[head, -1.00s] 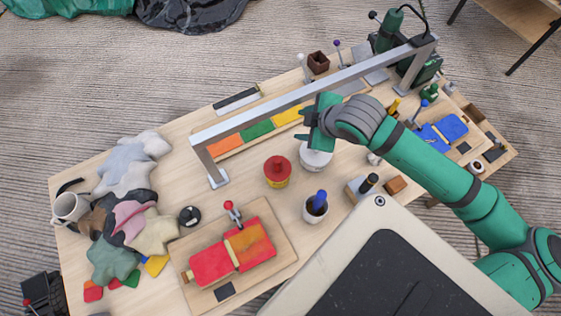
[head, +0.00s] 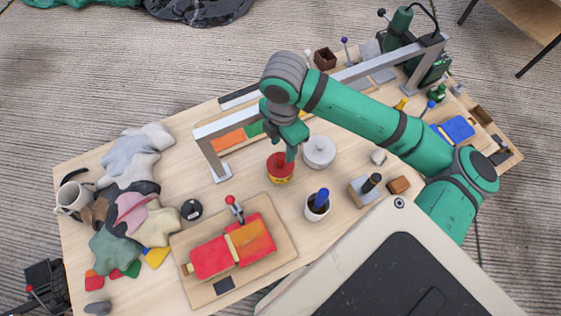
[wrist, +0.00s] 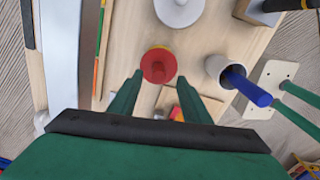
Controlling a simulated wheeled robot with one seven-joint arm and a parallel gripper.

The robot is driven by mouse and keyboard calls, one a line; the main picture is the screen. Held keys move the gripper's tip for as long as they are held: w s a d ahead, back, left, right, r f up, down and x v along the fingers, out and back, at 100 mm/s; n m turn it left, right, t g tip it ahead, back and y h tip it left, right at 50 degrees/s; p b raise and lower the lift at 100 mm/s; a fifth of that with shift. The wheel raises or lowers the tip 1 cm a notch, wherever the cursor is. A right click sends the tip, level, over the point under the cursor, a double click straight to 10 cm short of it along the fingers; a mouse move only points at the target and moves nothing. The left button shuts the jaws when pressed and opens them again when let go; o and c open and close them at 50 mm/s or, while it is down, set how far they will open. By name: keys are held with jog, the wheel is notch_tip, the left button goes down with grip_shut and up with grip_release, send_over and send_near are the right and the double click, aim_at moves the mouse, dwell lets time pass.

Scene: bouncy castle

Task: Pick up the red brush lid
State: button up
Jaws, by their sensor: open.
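The red brush lid (head: 279,162) is a round red disc with a knob, sitting on a small yellow pot (head: 281,179) on the wooden table. In the wrist view the red lid (wrist: 159,64) shows just beyond the fingertips, near the middle, with a sliver of yellow under it. My gripper (head: 291,155) is directly above and beside the lid in the head view, pointing down. In the wrist view my gripper (wrist: 160,85) has its two green fingers apart with nothing between them. The lid appears apart from the fingers. The gripper partly covers the lid's right side in the head view.
A white lidded pot (head: 319,152) stands just right of the red lid. A white cup with a blue handle (head: 317,204) is in front. A grey metal bar (head: 232,124) spans behind.

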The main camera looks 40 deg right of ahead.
aim_at(281, 155)
jog(key=shift+w+a+f, duration=0.1)
jog(key=shift+a+f, duration=0.05)
jog(key=shift+f, duration=1.65)
jog(key=shift+a+f, duration=0.1)
jog(key=shift+f, duration=1.65)
grip_shut()
